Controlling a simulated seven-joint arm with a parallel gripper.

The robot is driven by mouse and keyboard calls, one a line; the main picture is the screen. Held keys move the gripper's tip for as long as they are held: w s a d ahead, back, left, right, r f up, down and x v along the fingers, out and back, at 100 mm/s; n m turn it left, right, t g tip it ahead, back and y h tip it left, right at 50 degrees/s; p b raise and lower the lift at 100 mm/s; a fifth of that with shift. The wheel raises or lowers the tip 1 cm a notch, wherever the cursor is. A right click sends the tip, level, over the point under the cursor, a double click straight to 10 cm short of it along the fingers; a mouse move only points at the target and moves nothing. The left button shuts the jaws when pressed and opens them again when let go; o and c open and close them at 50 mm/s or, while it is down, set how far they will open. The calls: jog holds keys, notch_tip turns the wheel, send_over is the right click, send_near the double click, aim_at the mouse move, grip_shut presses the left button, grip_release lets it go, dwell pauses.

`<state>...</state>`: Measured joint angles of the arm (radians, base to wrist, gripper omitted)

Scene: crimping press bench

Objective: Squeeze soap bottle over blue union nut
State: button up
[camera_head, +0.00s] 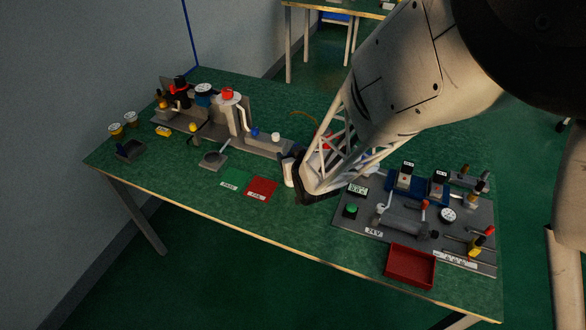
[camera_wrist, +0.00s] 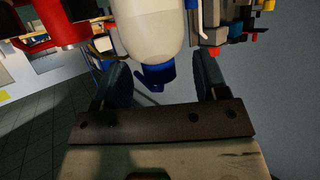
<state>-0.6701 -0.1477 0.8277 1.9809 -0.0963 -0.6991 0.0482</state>
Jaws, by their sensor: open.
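My gripper (camera_head: 298,178) is low over the middle of the green bench, left of the grey fixture plate. In the wrist view its two dark fingers (camera_wrist: 163,82) are apart. A white bottle (camera_wrist: 150,30) with a blue cap (camera_wrist: 157,75) shows between and beyond them; the cap is nearest the gripper. Gaps show on both sides of the cap, and I see no grip on it. In the head view a small white shape beside the fingers may be this bottle; I cannot tell. A small blue part (camera_head: 254,132) sits on the back-left fixture; I cannot confirm it is the union nut.
The grey fixture plate (camera_head: 345,225) with several levers, a gauge and a green button is at right. A red tray (camera_head: 410,266) is at the front edge. The front-left bench is mostly clear.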

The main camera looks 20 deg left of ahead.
grip_shut()
dwell(0.4)
jog(key=shift+f, duration=0.1)
jog(key=shift+r, duration=0.95)
jog(key=shift+s+d+r, duration=0.1)
jog(key=shift+s+r, duration=0.05)
jog(key=shift+r, duration=0.8)
jog(key=s+d+r, duration=0.1)
jog(key=s+d, duration=0.8)
jog(key=s, duration=0.3)
jog(key=shift+s+d+r, duration=0.15)
jog(key=shift+d+r, duration=0.05)
jog(key=shift+d, duration=0.15)
